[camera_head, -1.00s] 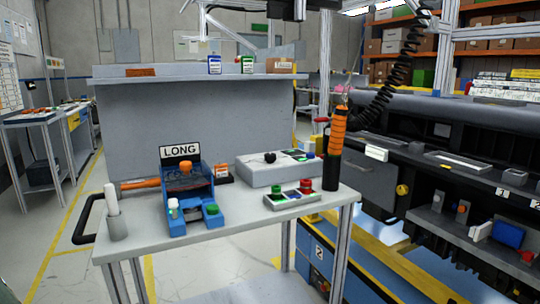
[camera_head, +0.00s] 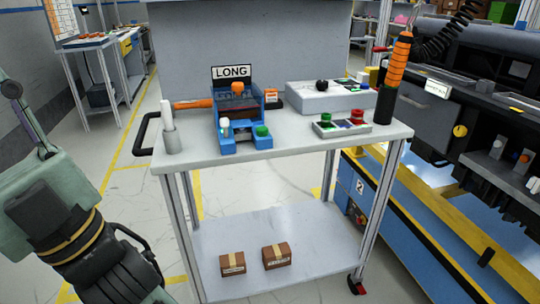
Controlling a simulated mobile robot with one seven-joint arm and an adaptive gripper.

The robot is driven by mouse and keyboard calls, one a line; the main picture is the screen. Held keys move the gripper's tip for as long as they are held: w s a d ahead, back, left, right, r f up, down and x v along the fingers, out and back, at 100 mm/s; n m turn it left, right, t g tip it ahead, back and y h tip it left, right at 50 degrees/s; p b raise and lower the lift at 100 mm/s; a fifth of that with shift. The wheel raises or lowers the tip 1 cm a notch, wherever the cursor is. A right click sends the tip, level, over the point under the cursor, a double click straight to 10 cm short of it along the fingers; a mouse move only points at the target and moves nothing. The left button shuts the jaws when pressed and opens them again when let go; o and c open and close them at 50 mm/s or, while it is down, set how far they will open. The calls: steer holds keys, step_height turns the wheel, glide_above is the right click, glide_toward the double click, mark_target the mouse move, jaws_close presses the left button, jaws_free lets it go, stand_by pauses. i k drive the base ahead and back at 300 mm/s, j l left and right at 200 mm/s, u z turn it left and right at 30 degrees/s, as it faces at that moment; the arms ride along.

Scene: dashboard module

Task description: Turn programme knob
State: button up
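A black round knob (camera_head: 322,86) sits on top of a flat grey control box (camera_head: 305,97) at the back right of the cart top. An orange knob (camera_head: 238,88) tops the blue fixture (camera_head: 226,118), under a sign reading LONG (camera_head: 231,72). Which knob is the programme knob is not marked legibly. My arm comes in at the lower left, with a dark end part (camera_head: 108,275) beside the cart, well away from the knobs. No fingertips can be made out there, so its opening cannot be told.
Two small cartons (camera_head: 276,256) lie on the lower shelf. The dashboard line (camera_head: 490,110) stands right. Floor is open at left.

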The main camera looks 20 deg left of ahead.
mark_target(322, 86)
steer(key=i+l, duration=0.2)
steer(key=i, duration=0.35)
steer(key=i+l, duration=0.2)
steer(key=i, duration=0.35)
